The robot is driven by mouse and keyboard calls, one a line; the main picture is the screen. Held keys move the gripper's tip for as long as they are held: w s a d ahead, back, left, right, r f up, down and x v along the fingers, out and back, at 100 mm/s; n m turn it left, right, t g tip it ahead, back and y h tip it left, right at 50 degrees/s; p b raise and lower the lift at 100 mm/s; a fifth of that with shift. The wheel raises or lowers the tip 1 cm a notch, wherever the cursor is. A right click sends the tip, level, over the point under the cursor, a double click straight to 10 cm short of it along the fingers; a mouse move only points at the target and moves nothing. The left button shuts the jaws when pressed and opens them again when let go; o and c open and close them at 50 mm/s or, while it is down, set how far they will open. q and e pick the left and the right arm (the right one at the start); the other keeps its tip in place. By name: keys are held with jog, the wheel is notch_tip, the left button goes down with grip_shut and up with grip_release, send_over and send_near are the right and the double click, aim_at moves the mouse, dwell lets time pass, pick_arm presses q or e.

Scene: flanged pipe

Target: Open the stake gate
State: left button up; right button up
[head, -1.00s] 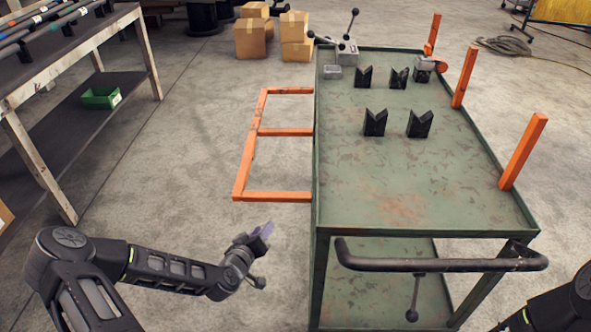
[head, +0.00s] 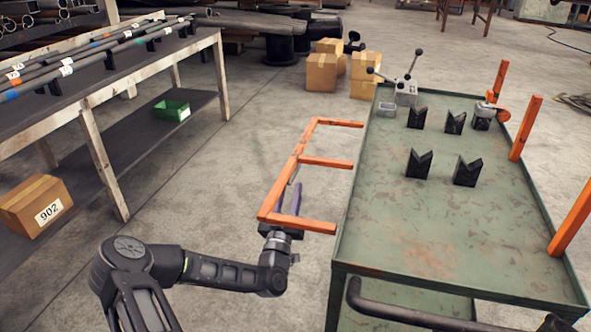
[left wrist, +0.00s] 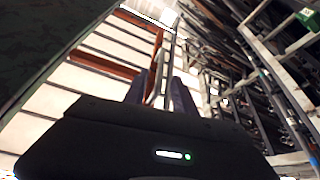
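The orange stake gate (head: 311,161), a frame with crossbars, sticks out from the left side of the green cart (head: 400,215). My left gripper (head: 293,186) is at the gate's near outer corner, its fingers pointing away along the long outer bar. In the left wrist view the two fingers (left wrist: 159,84) stand apart, with the orange outer bar (left wrist: 157,60) running between them. The gripper looks open around the bar; contact cannot be told. My right gripper is out of view.
Black V-blocks (head: 418,164) and a grey clamp with levers (head: 405,88) stand on the cart. Orange stakes (head: 525,128) rise along its right side. A pipe workbench (head: 110,95) stands left, with bare floor between. Cardboard boxes (head: 322,72) are behind.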

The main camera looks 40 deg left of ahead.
aim_at(295, 171)
pick_arm(q)
jog(key=shift+x, duration=3.9)
jog(key=shift+f, duration=0.1)
jog(key=shift+c, duration=0.4)
grip_shut()
